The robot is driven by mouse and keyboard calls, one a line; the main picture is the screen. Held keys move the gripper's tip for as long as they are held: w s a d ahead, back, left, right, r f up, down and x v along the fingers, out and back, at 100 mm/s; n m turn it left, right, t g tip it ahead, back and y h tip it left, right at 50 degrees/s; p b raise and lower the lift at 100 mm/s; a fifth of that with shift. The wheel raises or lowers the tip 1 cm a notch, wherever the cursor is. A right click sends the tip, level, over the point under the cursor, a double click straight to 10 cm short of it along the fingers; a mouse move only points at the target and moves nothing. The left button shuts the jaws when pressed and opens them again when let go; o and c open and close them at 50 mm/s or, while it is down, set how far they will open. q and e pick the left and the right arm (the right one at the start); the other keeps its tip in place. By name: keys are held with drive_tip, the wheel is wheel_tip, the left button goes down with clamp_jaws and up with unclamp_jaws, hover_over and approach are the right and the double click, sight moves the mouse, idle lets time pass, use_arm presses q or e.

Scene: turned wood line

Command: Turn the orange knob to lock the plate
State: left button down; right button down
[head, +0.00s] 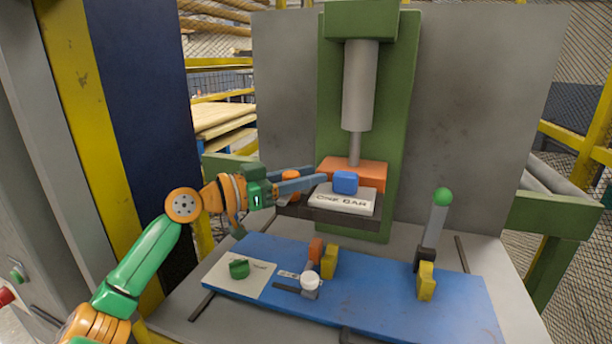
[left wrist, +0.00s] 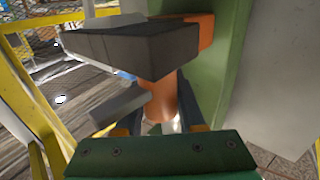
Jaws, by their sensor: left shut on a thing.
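The orange knob (head: 291,174) is at the left side of the green press, mostly hidden by my left gripper (head: 318,178) in the head view. In the left wrist view the knob (left wrist: 160,101) is an upright orange cylinder between the two fingers. My left gripper (left wrist: 162,122) is shut on it. A dark grey plate (head: 318,213) juts from the press beside the knob. In the left wrist view this dark block (left wrist: 135,45) is above and in front of the fingers. I cannot tell the knob's turn angle. My right gripper is not in view.
A pale lettered block (head: 342,203) with a blue block (head: 345,182) on it sits on the dark plate, under the orange press head (head: 352,169).

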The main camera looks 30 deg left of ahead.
sight(284, 175)
use_arm(q)
drive_tip(key=shift+s+a+f+n+g+y+p, duration=0.15)
drive_tip(key=shift+a+n+g+y+p, duration=0.5)
drive_tip(key=shift+n+y, duration=2.75)
drive_tip(key=shift+s+a+r+n+g+y+p, duration=0.15)
drive_tip(key=shift+a+n+g+y, duration=0.5)
drive_tip(key=shift+n+g+y, duration=2.55)
drive_tip(key=shift+s+a+f+n+t+y+p, duration=0.1)
drive_tip(key=shift+s+a+n+t+y+p, duration=0.35)
drive_tip(key=shift+n+y, duration=3.15)
drive_tip(key=m+y, duration=0.3)
drive_tip(key=shift+w+a, duration=0.15)
drive_tip(key=shift+a, duration=0.05)
drive_tip(key=c, duration=0.8)
unclamp_jaws()
drive_tip(key=shift+w+a, duration=0.1)
